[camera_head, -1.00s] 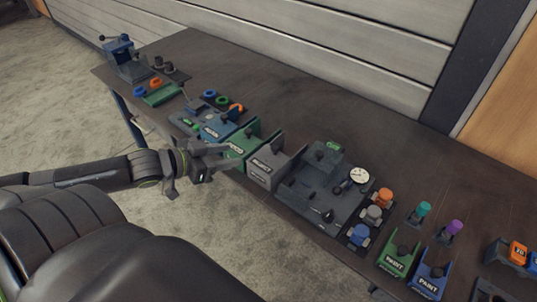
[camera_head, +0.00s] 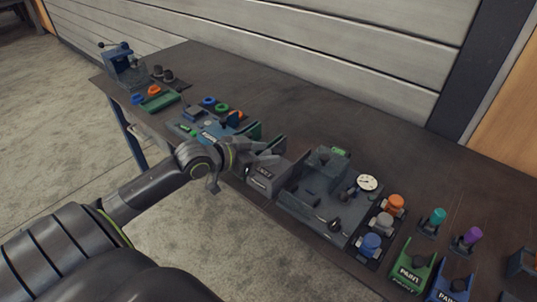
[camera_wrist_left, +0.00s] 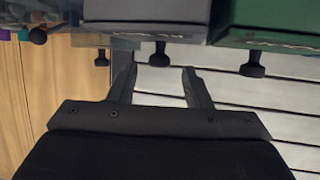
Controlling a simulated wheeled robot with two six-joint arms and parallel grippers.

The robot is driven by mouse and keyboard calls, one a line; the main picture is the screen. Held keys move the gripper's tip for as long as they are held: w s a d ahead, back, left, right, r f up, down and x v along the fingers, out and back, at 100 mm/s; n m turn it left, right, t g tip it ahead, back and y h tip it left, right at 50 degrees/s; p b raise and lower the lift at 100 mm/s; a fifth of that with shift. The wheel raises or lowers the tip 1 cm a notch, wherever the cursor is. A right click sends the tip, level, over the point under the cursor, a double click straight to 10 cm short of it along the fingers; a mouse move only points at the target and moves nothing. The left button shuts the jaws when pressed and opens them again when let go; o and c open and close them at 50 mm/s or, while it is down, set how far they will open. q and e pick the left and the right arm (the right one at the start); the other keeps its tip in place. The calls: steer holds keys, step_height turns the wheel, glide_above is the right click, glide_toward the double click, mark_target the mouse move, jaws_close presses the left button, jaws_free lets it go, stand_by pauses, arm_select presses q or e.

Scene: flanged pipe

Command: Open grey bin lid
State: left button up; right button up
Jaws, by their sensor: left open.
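The grey bin (camera_head: 263,181) stands at the table's front edge, partly hidden behind my left gripper (camera_head: 280,150) in the head view. In the left wrist view the grey bin (camera_wrist_left: 150,12) is at the top, with a dark knob (camera_wrist_left: 159,55) sticking out. My left gripper (camera_wrist_left: 160,75) is open and empty. Its fingertips lie either side of the knob in that view; I cannot tell whether they touch it. The green bin (camera_wrist_left: 270,25), with its own knob (camera_wrist_left: 252,66), is beside the grey one. My right gripper is not in view.
A grey tray with a dial gauge (camera_head: 367,182) is right of the grey bin. Orange, grey and blue parts and the green (camera_head: 411,273) and blue (camera_head: 452,287) paint bins stand further right. The back of the table (camera_head: 290,85) is clear.

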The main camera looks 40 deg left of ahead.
arm_select(q)
steer(key=shift+x, duration=0.8)
jaws_close()
